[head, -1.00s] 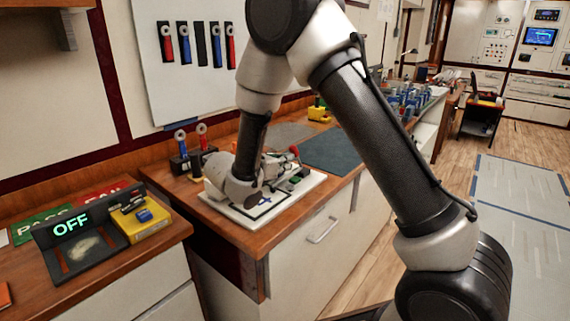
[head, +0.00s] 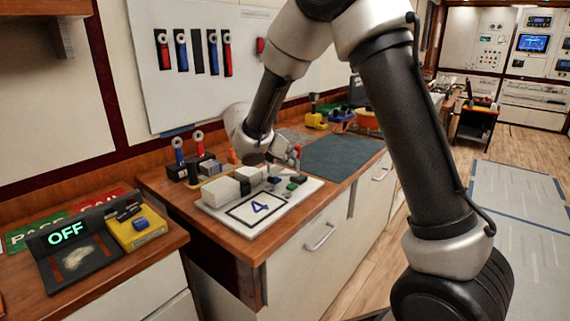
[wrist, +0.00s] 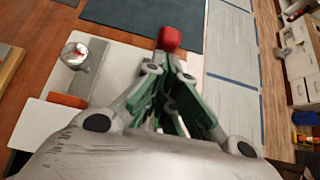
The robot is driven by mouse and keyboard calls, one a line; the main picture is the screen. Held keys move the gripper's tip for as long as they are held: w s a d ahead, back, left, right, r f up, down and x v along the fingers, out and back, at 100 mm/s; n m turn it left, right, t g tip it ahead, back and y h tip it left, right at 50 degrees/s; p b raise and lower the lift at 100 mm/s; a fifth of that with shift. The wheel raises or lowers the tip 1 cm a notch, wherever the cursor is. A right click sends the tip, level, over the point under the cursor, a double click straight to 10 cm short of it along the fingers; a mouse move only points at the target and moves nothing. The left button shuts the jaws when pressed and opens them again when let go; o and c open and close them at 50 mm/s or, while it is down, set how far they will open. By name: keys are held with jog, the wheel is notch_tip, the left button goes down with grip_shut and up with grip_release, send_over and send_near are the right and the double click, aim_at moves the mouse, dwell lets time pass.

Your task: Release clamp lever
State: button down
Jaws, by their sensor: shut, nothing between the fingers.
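A white board (head: 225,215) with a framed blue "4" lies on the wooden bench. A red tip (head: 298,150), apparently the clamp lever's end, stands at the board's far right side. The red tip (wrist: 169,38) also shows in the wrist view, just beyond my fingertips. I cannot tell whether they touch it. My gripper (wrist: 166,75) is shut and empty, its green and grey fingers drawn together. In the head view my wrist hangs over the board's back edge, left of the red tip. The lever's lower part and the clamp body are mostly hidden by my gripper.
A holder with red and blue-handled tools (head: 190,165) stands at left. A silver knob (wrist: 75,55) is beside my gripper.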

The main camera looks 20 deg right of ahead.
jog(key=shift+w+d+r+g+y, duration=0.4)
jog(key=shift+d+y, duration=0.1)
jog(key=shift+y, duration=0.1)
jog(key=shift+w+d+r+g+y, duration=0.25)
jog(key=shift+w+d+g+y, duration=0.15)
jog(key=shift+d+y, duration=0.15)
jog(key=shift+w+d+r, duration=0.1)
jog(key=shift+w+d, duration=0.5)
jog(key=shift+d, duration=0.25)
jog(key=shift+w+d+r, duration=0.1)
jog(key=shift+w+d, duration=0.5)
jog(key=shift+d, duration=0.25)
jog(key=s+a+r, duration=0.2)
jog(key=a+r, duration=0.1)
jog(key=shift+s+a, duration=0.1)
jog(key=shift+a, duration=0.05)
notch_tip(320, 180, up, 8)
jog(key=r, duration=0.1)
send_over(297, 145)
jog(key=s+a, duration=0.3)
jog(key=shift+w+f, duration=0.2)
jog(key=shift+f, duration=0.05)
